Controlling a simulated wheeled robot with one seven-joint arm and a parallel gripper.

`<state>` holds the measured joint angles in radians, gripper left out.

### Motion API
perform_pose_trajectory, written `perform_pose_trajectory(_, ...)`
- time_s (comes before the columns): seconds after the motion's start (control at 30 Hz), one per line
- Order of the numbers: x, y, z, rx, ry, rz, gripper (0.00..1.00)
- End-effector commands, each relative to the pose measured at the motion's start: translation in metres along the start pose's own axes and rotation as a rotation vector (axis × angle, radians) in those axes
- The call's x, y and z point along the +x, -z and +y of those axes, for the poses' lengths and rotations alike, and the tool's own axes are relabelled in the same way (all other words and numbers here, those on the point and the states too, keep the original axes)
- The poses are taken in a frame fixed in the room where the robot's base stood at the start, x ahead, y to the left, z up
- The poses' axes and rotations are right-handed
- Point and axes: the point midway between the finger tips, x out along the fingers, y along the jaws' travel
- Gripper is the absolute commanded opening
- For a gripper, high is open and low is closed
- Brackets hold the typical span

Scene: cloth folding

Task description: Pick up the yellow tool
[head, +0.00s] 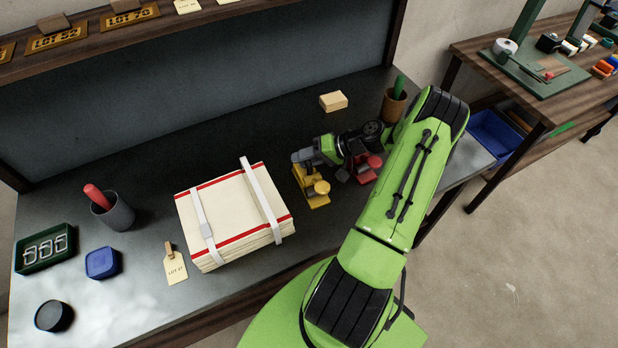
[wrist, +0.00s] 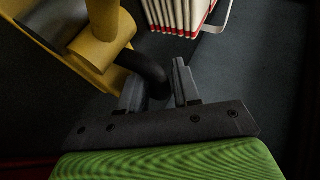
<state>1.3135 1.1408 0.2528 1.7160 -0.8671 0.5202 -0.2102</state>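The yellow tool (head: 311,188) stands on the dark bench, right of the bundle of folded cloth. It has a yellow body, a round yellow knob and a dark handle. My gripper (head: 303,156) is low over its far end and hides part of it. In the wrist view the yellow body (wrist: 98,45) fills the upper left, and its curved black handle (wrist: 151,72) reaches between my two fingers (wrist: 158,88). The fingers stand apart around the handle, with a narrow gap showing on the right finger's side.
A red tool (head: 369,166) stands close on the right, under my wrist. The strapped cloth bundle (head: 235,213) lies to the left. A tan block (head: 333,101) and a brown cup (head: 393,105) are behind. The bench between bundle and back wall is clear.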

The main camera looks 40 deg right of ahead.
Motion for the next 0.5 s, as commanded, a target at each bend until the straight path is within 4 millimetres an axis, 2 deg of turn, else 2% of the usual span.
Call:
perform_pose_trajectory(0.1,-0.0006,0.0002,-0.0001,0.000,0.000,0.001,0.32)
perform_pose_trajectory(0.3,-0.0009,0.0003,-0.0001,0.000,0.000,0.001,0.01)
perform_pose_trajectory(0.5,-0.0010,0.0002,0.0000,0.001,0.000,0.001,0.00)
